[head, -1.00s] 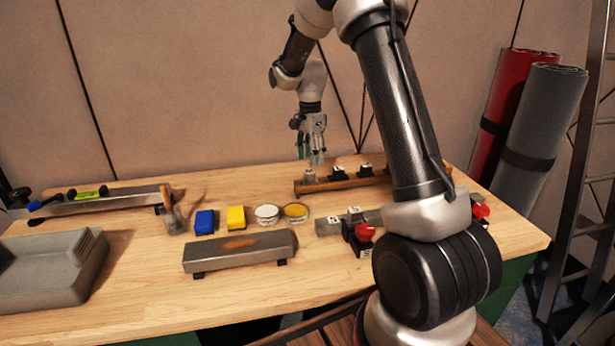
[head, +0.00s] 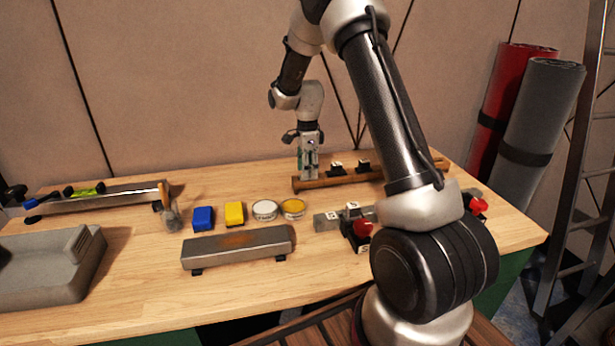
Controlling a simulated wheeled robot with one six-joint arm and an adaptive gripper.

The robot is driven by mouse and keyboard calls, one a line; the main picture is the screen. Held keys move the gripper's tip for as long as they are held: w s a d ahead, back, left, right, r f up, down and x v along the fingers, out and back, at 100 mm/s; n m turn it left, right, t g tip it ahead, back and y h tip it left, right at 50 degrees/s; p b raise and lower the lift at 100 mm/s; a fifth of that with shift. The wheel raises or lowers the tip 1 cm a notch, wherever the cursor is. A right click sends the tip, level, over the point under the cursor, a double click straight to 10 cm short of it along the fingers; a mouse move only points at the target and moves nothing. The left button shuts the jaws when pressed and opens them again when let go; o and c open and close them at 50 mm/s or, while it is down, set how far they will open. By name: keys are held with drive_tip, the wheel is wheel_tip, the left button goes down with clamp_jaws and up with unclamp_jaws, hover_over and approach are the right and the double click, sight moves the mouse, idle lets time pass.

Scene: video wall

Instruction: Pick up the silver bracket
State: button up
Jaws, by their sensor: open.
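A wooden rail (head: 382,175) lies towards the back of the workbench. In the earlier view a small silver-grey piece, which looks like the silver bracket, stands at the rail's left end. It is now hidden by or between my fingers, so its exact place between them cannot be made out. My gripper (head: 309,172) points straight down at the rail's left end, with its fingertips low by the rail. The jaws are open. I cannot tell whether they touch the piece.
Two black-and-white pieces (head: 337,168) (head: 363,165) stand on the rail right of my gripper. In front are a blue block (head: 203,218), a yellow block (head: 234,213), two round tins (head: 264,210) (head: 293,208) and a metal bar (head: 238,246). A grey tray (head: 55,287) is at left.

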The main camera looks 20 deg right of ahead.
clamp_jaws()
wheel_tip(320, 180, up, 9)
drive_tip(key=shift+r, duration=0.55)
drive_tip(key=shift+s, duration=0.1)
idle(0.5)
